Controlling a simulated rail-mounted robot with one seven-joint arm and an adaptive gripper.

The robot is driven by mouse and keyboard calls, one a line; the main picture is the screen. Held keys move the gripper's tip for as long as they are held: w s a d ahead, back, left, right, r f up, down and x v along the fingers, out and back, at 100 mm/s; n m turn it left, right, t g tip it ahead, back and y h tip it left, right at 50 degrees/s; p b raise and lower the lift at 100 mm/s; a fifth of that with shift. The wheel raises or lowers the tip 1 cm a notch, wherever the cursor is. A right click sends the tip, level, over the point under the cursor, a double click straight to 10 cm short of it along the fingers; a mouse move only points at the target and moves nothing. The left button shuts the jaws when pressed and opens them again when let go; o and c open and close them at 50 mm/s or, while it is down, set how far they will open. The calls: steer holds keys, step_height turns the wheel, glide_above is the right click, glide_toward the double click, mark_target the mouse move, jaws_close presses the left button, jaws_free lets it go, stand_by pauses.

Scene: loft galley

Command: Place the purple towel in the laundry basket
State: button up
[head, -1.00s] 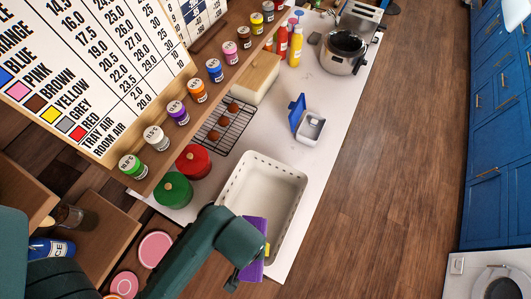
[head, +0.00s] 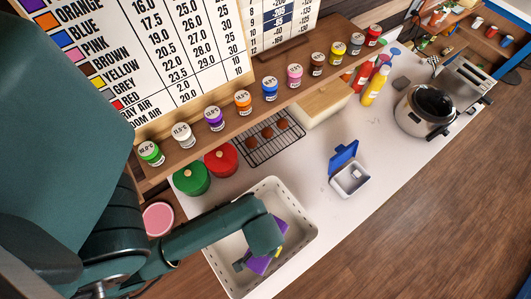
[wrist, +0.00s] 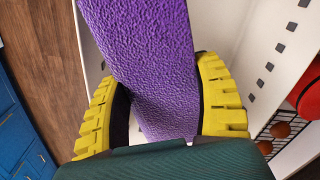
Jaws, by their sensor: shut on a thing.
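The purple towel (head: 259,264) is in my gripper, over the inside of the white laundry basket (head: 307,232) in the head view. In the wrist view the towel (wrist: 145,60) hangs between the two yellow fingers of my gripper (wrist: 160,120), which is shut on it. The basket's perforated wall (wrist: 265,65) shows beside the towel in the wrist view. My arm hides part of the basket and towel in the head view. I cannot tell whether the towel touches the basket floor.
A green pot (head: 192,178) and a red pot (head: 221,160) stand just behind the basket. A wire rack (head: 266,142) with brown balls and an open blue-lidded box (head: 349,175) are farther along the white counter. A shelf of jars (head: 240,101) runs above.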

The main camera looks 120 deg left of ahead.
step_height(320, 180, down, 12)
steer(key=shift+b, duration=0.3)
steer(key=shift+f, duration=0.1)
steer(key=o, duration=1.3)
steer(key=shift+c, duration=0.2)
step_height(320, 180, up, 12)
steer(key=shift+r+p, duration=0.15)
steer(key=shift+p, duration=0.15)
